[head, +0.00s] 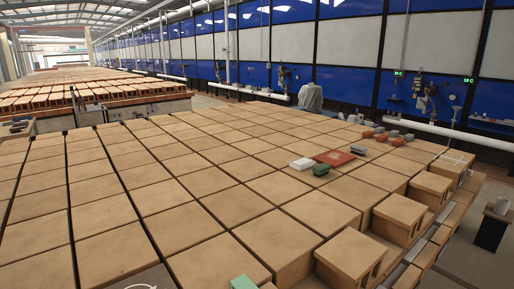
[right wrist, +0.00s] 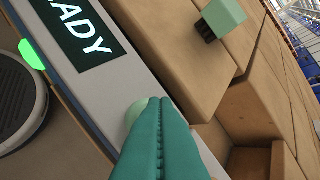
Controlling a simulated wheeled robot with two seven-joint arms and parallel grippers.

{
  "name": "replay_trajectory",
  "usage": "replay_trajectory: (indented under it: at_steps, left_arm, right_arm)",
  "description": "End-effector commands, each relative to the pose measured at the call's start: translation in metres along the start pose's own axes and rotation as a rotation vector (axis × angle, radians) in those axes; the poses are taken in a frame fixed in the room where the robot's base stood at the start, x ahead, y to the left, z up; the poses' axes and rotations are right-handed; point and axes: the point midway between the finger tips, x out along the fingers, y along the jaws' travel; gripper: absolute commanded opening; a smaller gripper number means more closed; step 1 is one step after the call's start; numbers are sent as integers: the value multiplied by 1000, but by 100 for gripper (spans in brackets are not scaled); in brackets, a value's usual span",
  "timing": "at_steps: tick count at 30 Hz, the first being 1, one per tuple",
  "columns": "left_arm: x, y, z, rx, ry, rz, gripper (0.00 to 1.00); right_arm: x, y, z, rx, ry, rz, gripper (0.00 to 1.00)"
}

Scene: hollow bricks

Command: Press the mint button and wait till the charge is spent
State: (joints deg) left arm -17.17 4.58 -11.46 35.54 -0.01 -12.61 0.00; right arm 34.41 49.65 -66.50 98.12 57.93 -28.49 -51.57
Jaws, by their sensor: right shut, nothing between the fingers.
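In the right wrist view my right gripper (right wrist: 157,108) is shut and empty, its teal fingers over a grey panel (right wrist: 112,92). A pale mint rounded piece (right wrist: 134,110), which looks like the mint button, is partly hidden beside the fingertips; I cannot tell whether they touch it. The panel's dark screen (right wrist: 82,32) shows white letters ending in "ADY", cut off by the frame edge. A green light (right wrist: 33,55) glows on the panel's edge. In the head view only the panel's far end (head: 142,281) shows, with a white curved-arrow mark. My left gripper is not in view.
A mint block (right wrist: 224,17) with a dark underside lies on the hollow bricks (right wrist: 200,60); a mint block also shows in the head view (head: 243,282). A dark round part (right wrist: 18,98) lies left of the panel. Small grey, white, green and red blocks (head: 336,157) lie farther back.

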Motion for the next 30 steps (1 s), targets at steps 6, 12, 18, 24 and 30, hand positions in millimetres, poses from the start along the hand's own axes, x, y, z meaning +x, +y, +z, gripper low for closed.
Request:
replay_trajectory:
  at_steps: [6,12,18,24,30]
  left_arm:
    - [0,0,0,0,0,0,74]
    - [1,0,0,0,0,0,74]
    - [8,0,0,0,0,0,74]
    - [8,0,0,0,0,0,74]
    - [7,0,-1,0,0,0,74]
  right_arm:
    - [0,0,0,0,0,1,0]
    - [1,1,-1,0,0,1,0]
    - [6,5,-4,0,0,1,0]
    - [7,6,-5,0,1,2,0]
    - [6,6,-5,1,2,3,0]
